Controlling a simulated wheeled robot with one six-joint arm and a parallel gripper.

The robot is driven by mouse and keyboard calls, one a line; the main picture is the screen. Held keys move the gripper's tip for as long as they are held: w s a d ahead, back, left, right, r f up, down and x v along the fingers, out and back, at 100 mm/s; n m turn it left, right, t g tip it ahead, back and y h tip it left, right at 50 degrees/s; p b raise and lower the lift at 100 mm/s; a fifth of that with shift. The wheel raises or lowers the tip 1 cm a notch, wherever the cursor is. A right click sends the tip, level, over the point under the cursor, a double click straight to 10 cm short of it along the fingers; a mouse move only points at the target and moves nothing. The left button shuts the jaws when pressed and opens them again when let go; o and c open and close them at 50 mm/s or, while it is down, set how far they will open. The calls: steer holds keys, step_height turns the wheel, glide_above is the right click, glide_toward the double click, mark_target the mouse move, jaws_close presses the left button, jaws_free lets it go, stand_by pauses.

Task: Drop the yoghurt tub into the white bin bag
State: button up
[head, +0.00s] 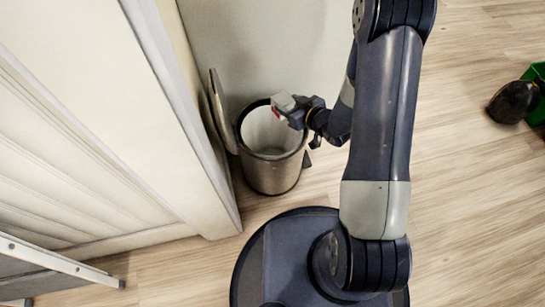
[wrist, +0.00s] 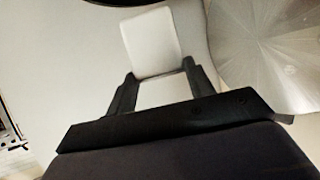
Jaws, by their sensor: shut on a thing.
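The yoghurt tub (head: 284,101) is small and pale with a touch of red. My gripper (head: 294,109) is shut on it, above the bin opening near its far right rim. In the wrist view the tub (wrist: 152,42) is a plain pale shape between the two dark fingers of my gripper (wrist: 160,76). The white bin bag (head: 262,131) lines a round metal bin (head: 270,174) below. My gripper and the tub hide part of the opening. I cannot tell how far the tub is above the rim.
The bin's round lid (head: 217,104) stands open at its left; its brushed metal face (wrist: 266,50) fills the wrist view's right. A white panelled unit (head: 75,120) stands left. A dark lumpy thing (head: 511,102) and a green container (head: 537,75) are far right. Floor between is clear.

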steer(key=shift+n+g+y, duration=0.6)
steer(key=shift+n, duration=0.1)
steer(key=f+b, duration=0.2)
steer(key=f, duration=0.1)
steer(key=a+f+b, duration=0.1)
steer(key=f+b, duration=0.1)
steer(key=f, duration=0.1)
steer(key=shift+a+f, duration=0.15)
steer(key=shift+f, duration=0.15)
step_height(320, 180, down, 6)
steer(key=b, duration=0.4)
steer(key=shift+r, duration=0.2)
steer(key=o, duration=1.1)
steer(key=p+v, duration=0.3)
steer(key=v, duration=0.7)
steer(key=shift+s+d, duration=0.25)
steer(key=shift+s, duration=0.05)
steer(key=shift+a+r, duration=0.1)
